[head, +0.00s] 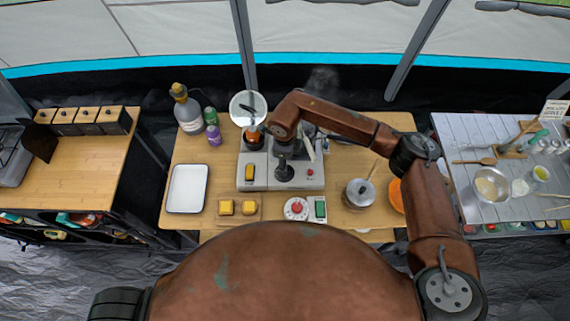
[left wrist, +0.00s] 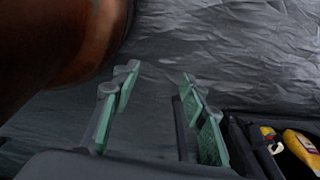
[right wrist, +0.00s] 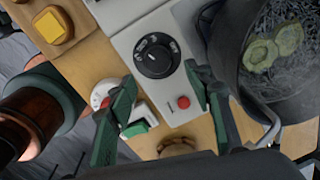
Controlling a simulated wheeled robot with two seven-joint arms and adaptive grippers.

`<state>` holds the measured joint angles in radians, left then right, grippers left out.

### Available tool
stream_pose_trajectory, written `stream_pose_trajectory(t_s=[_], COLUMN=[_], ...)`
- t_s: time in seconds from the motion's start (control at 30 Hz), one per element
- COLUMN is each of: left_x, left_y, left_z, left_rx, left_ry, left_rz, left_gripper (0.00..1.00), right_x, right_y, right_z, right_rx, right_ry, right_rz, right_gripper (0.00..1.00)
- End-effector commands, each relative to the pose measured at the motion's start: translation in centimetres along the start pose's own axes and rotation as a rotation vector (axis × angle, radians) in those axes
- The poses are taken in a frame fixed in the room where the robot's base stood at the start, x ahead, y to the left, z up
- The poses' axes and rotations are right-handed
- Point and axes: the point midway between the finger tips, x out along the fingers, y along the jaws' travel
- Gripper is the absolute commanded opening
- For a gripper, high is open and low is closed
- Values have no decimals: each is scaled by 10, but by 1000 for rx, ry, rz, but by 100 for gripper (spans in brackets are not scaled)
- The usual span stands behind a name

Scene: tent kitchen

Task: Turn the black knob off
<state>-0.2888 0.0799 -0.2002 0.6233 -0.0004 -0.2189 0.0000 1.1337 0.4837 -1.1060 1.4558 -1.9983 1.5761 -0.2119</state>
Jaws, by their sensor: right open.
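The black knob (right wrist: 155,58) is a round dial with white markings around it, on a light grey control panel (right wrist: 130,40) with a red button (right wrist: 184,102). In the head view the black knob (head: 284,174) sits on the front of the cooker, left of the red button (head: 310,172). My right gripper (right wrist: 159,77) is open and empty, its fingers apart with the knob visible between and beyond them. I cannot tell whether they touch it. My left gripper (left wrist: 157,88) is open and empty over the grey floor, out of the head view.
A dark pan (right wrist: 270,85) with green slices lies right beside the right fingers in the wrist view. A yellow control (head: 249,173) is on the cooker's left half. A red-and-white dial (head: 296,208), a white tray (head: 187,188) and a lidded pot (head: 360,192) stand around it.

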Motion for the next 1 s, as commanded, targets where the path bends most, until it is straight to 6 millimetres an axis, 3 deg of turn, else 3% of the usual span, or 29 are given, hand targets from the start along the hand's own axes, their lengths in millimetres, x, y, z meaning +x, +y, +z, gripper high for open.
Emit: stream_pose_trajectory(t_s=[0.2, 0.4, 0.67, 0.73, 1.0], left_x=[-6, -7, -6, -6, -7], left_y=[3, 2, 0, 0, 1], left_z=[31, 25, -2, -2, 11], left_rx=[-7, -6, -1, -1, -4], left_ry=[-39, -31, 4, 4, -12], left_rz=[3, 2, 0, 0, 1], left_gripper=[40, 40, 40, 40, 40], right_x=[35, 54, 57, 57, 57], right_y=[2, 2, 1, 1, 1], right_z=[4, 4, 3, 2, 2], right_rx=[-6, -5, -4, -4, -3], right_ry=[-1, -3, -3, -3, -3], right_rz=[3, 1, 0, 0, 1], right_gripper=[47, 47, 47, 46, 27])
